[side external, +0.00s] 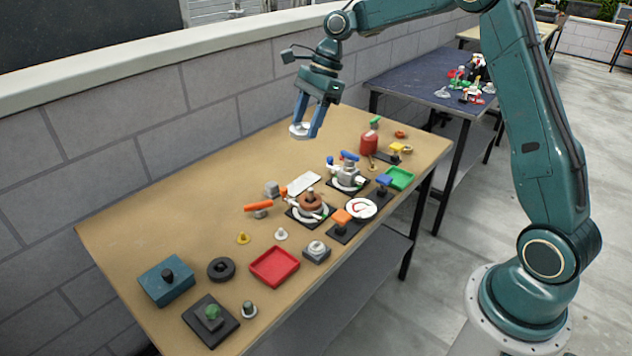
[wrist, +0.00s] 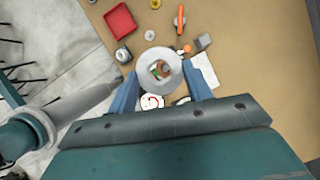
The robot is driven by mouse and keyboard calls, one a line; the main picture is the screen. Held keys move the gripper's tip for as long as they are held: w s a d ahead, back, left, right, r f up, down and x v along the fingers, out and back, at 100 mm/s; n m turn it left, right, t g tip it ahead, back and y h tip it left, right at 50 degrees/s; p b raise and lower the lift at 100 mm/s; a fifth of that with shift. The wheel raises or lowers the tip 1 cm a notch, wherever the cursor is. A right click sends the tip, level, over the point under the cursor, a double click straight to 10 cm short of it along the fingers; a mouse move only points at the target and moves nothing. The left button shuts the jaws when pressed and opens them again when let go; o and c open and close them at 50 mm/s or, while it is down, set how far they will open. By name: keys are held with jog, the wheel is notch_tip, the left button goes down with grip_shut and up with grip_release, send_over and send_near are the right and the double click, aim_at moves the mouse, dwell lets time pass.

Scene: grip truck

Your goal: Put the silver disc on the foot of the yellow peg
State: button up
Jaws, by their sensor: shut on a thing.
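The silver disc (side external: 298,131) is a pale ring with a wide centre hole. My gripper (side external: 306,125) is shut on it, holding it up in the air above the far part of the table. In the wrist view the disc (wrist: 142,73) sits between the blue fingers of my gripper (wrist: 160,84), and tabletop items show through its hole. The yellow peg (side external: 243,238) is small, with a wider round foot, and stands on the near left part of the table. My gripper is well apart from it. The peg also shows at the top edge of the wrist view (wrist: 155,4).
A white peg (side external: 281,234) stands right of the yellow peg. A red tray (side external: 275,266), a black ring (side external: 221,269), an orange-handled item (side external: 259,206) and a teal block (side external: 166,281) are around it. A dense group of fixtures lies along the right edge. The table's back left is clear.

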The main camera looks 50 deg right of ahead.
jog(key=w+a+f, duration=0.4)
jog(key=a+f, duration=0.4)
jog(key=a, duration=0.1)
jog(key=m, duration=0.1)
send_over(248, 237)
notch_tip(248, 237, down, 7)
jog(key=shift+a+f, duration=0.1)
jog(key=shift+f, duration=0.1)
jog(key=shift+f, duration=0.2)
jog(key=shift+f, duration=2.3)
jog(key=shift+f, duration=1.5)
dwell(1.2)
jog(key=o, duration=1.4)
jog(key=shift+r, duration=0.1)
